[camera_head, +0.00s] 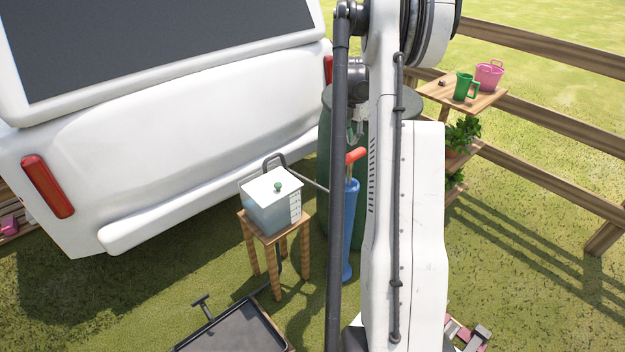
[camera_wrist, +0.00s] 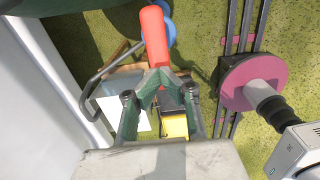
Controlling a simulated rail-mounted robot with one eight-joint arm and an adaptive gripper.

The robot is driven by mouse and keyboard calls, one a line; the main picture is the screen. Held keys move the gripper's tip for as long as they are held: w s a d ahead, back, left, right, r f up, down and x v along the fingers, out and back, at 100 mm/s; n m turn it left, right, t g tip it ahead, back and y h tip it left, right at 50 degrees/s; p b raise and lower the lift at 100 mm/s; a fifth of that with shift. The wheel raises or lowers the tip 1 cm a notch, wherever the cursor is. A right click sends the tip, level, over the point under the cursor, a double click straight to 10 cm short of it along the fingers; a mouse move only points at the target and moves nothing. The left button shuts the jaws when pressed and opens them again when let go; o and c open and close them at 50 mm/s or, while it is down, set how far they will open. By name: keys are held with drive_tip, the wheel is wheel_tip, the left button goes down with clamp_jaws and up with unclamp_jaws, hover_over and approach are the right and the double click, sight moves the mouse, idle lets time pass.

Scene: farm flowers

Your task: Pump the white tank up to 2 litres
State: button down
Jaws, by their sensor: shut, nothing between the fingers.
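The white-lidded clear tank (camera_head: 270,210) stands on a small wooden stool; it has a green knob on its lid and a scale on its right side. Its liquid level is too small to tell. A blue pump (camera_head: 350,235) stands upright right of it, with a red handle (camera_head: 356,154) on top, partly hidden by my arm. My gripper (camera_head: 357,128) is just above the handle in the head view, mostly hidden. In the wrist view my gripper (camera_wrist: 158,75) is shut and empty, its green fingertips close to the end of the red handle (camera_wrist: 154,38). I cannot tell whether they touch.
A dark green barrel (camera_head: 325,170) stands behind the pump. A white vehicle (camera_head: 180,160) fills the left back. A black tray (camera_head: 235,332) is at the front. A wooden shelf (camera_head: 435,90) with a green mug (camera_head: 463,87) and pink bucket (camera_head: 489,76) stands right, by the fence.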

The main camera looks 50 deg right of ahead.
sight(351, 153)
idle(0.4)
wheel_tip(351, 153, up, 10)
drive_tip(key=p, duration=0.4)
drive_tip(key=shift+w+d+f, duration=0.2)
drive_tip(key=shift+d, duration=0.2)
drive_tip(key=shift+f, duration=0.15)
wheel_tip(351, 153, down, 14)
drive_tip(key=shift+r+b, duration=0.1)
drive_tip(key=shift+b, duration=0.25)
wheel_tip(351, 153, down, 10)
drive_tip(key=b, duration=0.5)
drive_tip(key=shift+r+b, duration=0.2)
drive_tip(key=shift+b, duration=0.15)
